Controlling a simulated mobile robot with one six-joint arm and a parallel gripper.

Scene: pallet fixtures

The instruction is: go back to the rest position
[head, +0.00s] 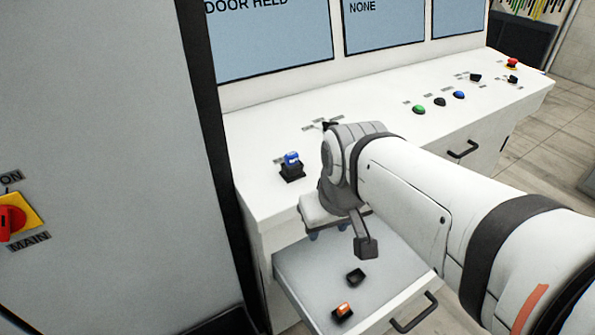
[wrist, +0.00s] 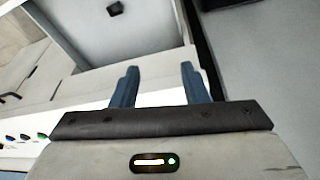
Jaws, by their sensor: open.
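My gripper (head: 328,232) is at the console's front edge, over the back of the open drawer (head: 300,262). My arm hides part of the console top and drawer.
A blue piece sits in a black holder (head: 292,172) on the console (head: 262,205). The drawer holds an empty-looking black holder (head: 355,277) and an orange piece (head: 343,309) in another. Buttons (head: 440,101) line the console right. A grey cabinet (head: 100,120) stands left.

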